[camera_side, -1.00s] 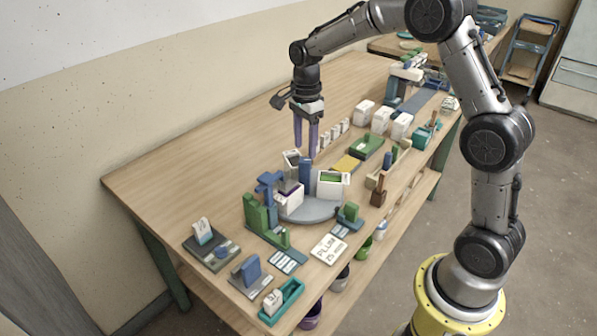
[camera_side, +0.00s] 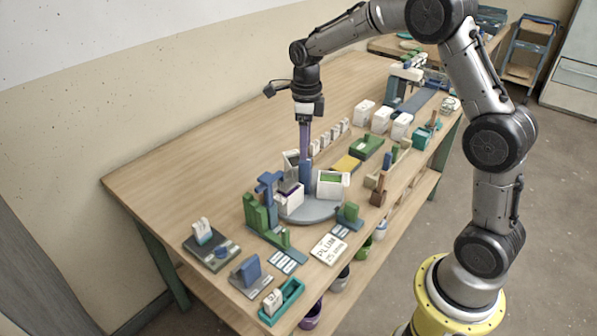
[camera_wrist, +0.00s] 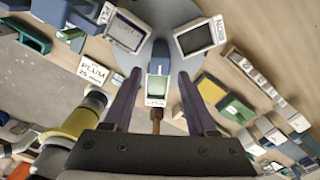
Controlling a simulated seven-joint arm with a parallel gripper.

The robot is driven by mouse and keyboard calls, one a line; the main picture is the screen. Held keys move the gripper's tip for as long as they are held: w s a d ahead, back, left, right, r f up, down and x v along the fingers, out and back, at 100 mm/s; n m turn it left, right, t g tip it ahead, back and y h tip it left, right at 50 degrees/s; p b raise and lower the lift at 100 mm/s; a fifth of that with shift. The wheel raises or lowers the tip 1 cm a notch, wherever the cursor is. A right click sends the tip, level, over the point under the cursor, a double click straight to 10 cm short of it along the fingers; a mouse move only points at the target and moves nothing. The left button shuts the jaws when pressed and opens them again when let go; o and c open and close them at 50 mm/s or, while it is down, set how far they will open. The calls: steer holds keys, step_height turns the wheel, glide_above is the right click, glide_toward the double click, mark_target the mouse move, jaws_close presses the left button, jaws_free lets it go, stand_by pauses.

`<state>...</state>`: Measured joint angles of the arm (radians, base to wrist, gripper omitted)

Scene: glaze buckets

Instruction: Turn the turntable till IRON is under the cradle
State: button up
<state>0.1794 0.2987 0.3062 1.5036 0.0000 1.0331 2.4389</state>
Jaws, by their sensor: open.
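The grey round turntable (camera_side: 310,213) stands on the bench with a blue upright post (camera_side: 306,178) at its middle. It carries white buckets around the post. One with green inside (camera_side: 330,186) is at front right; it also shows between my fingers in the wrist view (camera_wrist: 157,88). One with dark purple inside (camera_side: 289,196) is at the left, beside a blue and green stand (camera_side: 268,190), apparently the cradle. My gripper (camera_side: 305,152) is open and points down above the post.
A card reading PLUM (camera_side: 328,249) lies in front of the turntable. White containers (camera_side: 381,119), a green block (camera_side: 367,146) and a yellow pad (camera_side: 346,165) stand to the right. Small trays (camera_side: 283,301) fill the near left. The bench's back left is clear.

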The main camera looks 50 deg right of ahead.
steer(key=shift+f, duration=0.15)
glide_above(307, 178)
steer(key=w, duration=0.1)
steer(key=shift+w+d+f, duration=0.1)
steer(key=shift+d+f, duration=0.15)
steer(key=shift+f, duration=0.8)
steer(key=shift+w+d+f, duration=0.1)
steer(key=shift+d+f, duration=0.1)
steer(key=shift+f, duration=0.85)
jaws_close()
steer(key=n, duration=0.6)
steer(key=shift+n, duration=1.1)
